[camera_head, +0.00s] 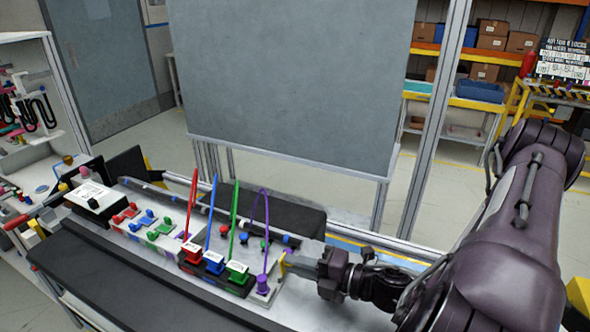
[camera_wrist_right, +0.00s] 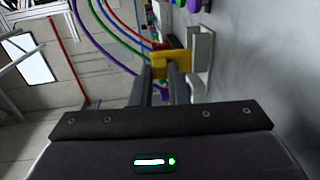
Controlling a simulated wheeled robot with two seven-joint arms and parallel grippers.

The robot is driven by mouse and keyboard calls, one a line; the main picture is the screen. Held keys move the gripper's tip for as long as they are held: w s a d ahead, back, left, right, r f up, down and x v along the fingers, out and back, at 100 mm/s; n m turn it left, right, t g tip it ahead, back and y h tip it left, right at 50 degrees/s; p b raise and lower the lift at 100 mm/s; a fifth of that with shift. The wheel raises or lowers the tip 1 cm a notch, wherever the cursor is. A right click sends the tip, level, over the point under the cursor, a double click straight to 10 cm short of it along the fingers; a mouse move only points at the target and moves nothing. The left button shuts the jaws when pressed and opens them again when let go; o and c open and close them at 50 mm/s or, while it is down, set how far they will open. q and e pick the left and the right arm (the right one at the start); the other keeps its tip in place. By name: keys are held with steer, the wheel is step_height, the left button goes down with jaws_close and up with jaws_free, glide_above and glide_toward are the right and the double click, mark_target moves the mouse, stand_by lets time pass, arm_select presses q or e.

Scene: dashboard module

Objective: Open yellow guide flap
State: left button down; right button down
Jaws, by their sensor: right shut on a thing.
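The yellow guide flap (camera_head: 282,266) is a small yellow piece at the right end of the dashboard module (camera_head: 150,262), beside the purple connector (camera_head: 263,285). My right gripper (camera_head: 292,263) reaches in from the right and is shut on the flap, partly hiding it in the head view. In the right wrist view the flap (camera_wrist_right: 178,66) shows at the tips of the two dark fingers (camera_wrist_right: 163,80), next to a pale grey bracket (camera_wrist_right: 202,58). How far the flap is turned is hard to tell. My left gripper is not in view.
Red (camera_head: 192,203), blue (camera_head: 211,213), green (camera_head: 234,220) and purple (camera_head: 267,220) cables rise from connectors close to my right gripper's left. A large grey panel (camera_head: 290,80) stands behind the module. Shelves with boxes (camera_head: 490,42) are at the back right.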

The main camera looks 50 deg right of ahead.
steer(key=shift+s+f+t, duration=0.15)
steer(key=shift+f+t, duration=0.05)
steer(key=shift+t, duration=0.1)
stand_by(0.4)
steer(key=c, duration=1.4)
jaws_free()
steer(key=shift+r, duration=0.1)
steer(key=b+v, duration=0.2)
steer(key=v, duration=0.3)
steer(key=shift+s+d+f, duration=0.1)
steer(key=shift+f, duration=0.15)
steer(key=shift+s+d+r, duration=0.1)
steer(key=shift+s+r, duration=0.15)
steer(key=shift+v, duration=1)
